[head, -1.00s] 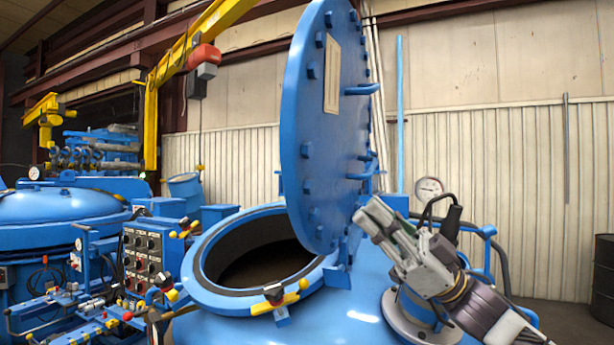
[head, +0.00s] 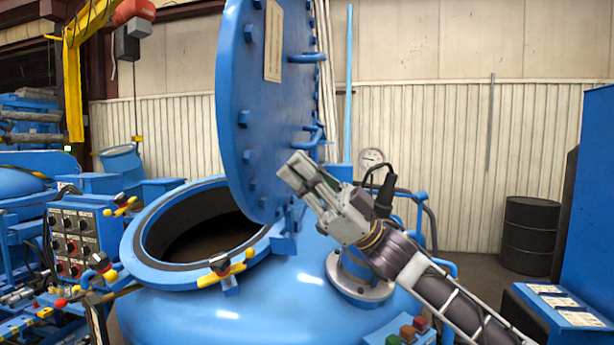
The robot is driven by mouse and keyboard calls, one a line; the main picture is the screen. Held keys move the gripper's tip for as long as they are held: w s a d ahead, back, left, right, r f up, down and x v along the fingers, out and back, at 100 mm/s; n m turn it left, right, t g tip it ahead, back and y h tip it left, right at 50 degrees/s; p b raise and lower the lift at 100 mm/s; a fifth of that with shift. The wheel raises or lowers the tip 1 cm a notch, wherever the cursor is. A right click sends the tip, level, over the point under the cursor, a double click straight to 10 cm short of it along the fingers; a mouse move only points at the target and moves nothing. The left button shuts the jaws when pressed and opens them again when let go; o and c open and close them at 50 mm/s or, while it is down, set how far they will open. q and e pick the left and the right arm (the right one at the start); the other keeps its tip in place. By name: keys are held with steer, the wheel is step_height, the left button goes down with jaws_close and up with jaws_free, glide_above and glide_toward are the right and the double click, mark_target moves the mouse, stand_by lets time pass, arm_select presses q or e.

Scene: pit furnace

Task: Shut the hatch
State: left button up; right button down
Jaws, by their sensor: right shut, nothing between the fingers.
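The hatch (head: 232,110) is a large round blue lid with studs around its rim and two bar handles on its right side. It stands open, nearly upright, on the right side of the round opening (head: 143,262) of a blue furnace vessel (head: 260,310). My right gripper (head: 287,168) is shut and empty. In the picture its fingertips overlap the lower right edge of the hatch, below the lower handle (head: 308,140). I cannot tell whether it touches the hatch. My left gripper is not in view.
Yellow-handled clamps (head: 228,268) sit on the opening's rim. A control panel (head: 73,243) stands at left. A gauge (head: 371,158) and flanged pipe (head: 358,286) are near my right arm. A black drum (head: 530,235) and blue cabinet (head: 590,190) stand at right.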

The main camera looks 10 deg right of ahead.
mark_target(236, 134)
steer(key=p+x, duration=0.1)
steer(key=x, duration=0.4)
steer(key=w+a+f+p+x, duration=0.1)
steer(key=x, duration=0.2)
steer(key=shift+a+r+p, duration=0.15)
steer(key=shift+a+p, duration=0.15)
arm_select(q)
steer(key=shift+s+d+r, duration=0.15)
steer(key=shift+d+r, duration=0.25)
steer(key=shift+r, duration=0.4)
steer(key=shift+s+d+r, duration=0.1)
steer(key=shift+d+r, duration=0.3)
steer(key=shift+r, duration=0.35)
arm_select(e)
steer(key=shift+w+a, duration=0.15)
steer(key=shift+a, duration=0.5)
steer(key=shift+d, duration=0.1)
